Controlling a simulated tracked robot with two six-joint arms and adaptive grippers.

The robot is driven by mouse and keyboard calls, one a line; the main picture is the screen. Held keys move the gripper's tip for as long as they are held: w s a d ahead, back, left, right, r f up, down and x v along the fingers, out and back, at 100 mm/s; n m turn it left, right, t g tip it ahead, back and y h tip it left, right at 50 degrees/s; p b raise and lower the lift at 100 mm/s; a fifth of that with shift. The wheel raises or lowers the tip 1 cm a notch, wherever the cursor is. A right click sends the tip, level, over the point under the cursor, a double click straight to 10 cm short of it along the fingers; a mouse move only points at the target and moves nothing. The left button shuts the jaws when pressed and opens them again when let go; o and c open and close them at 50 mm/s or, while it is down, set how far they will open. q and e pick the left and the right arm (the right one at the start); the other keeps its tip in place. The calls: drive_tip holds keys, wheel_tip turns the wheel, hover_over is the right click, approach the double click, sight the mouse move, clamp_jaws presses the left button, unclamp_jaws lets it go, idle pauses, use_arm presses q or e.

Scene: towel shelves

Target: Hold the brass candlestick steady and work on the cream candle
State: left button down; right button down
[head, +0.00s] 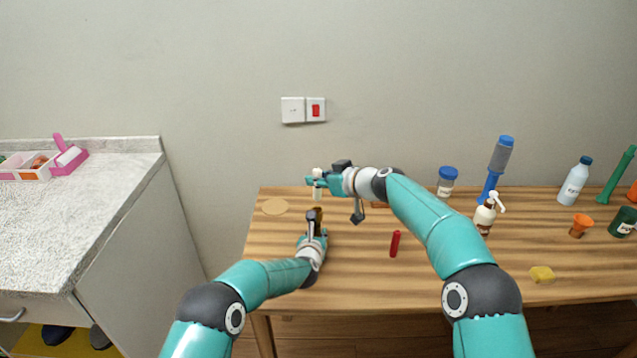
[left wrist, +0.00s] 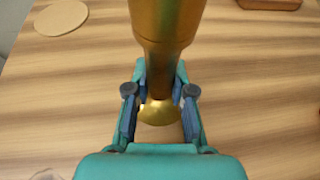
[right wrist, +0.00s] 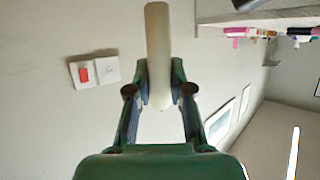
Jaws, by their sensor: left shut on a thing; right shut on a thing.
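The brass candlestick (head: 315,215) is on the left part of the wooden table. My left gripper (head: 314,234) is shut on its stem; the left wrist view shows the brass shaft (left wrist: 168,35) between the fingers (left wrist: 160,95), with its rounded end below them. The cream candle (head: 317,191) is upright just above the candlestick in the head view. My right gripper (head: 315,182) is shut on it. In the right wrist view the candle (right wrist: 158,45) sits between the fingers (right wrist: 160,90), with no candlestick around it. I cannot tell the exact gap between candle and candlestick.
A tan disc (head: 275,206) lies left of the candlestick. A pump bottle (head: 484,216), a blue-lidded jar (head: 447,183) and a yellow sponge (head: 542,274) are further right. The front left tabletop is clear.

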sight(318, 170)
use_arm(q)
drive_tip(key=shift+s+f, duration=0.25)
drive_tip(key=shift+f, duration=0.45)
use_arm(e)
drive_tip(key=shift+r, duration=2)
use_arm(q)
drive_tip(key=c, duration=0.9)
unclamp_jaws()
drive_tip(key=shift+d, duration=0.1)
use_arm(e)
drive_tip(key=shift+w, duration=0.1)
use_arm(q)
drive_tip(key=shift+s+r, duration=0.2)
drive_tip(key=shift+s, duration=0.15)
drive_tip(key=v, duration=0.5)
drive_tip(key=r+v, duration=0.1)
drive_tip(key=v, duration=0.5)
drive_tip(key=shift+w, duration=0.2)
drive_tip(key=shift+w, duration=0.15)
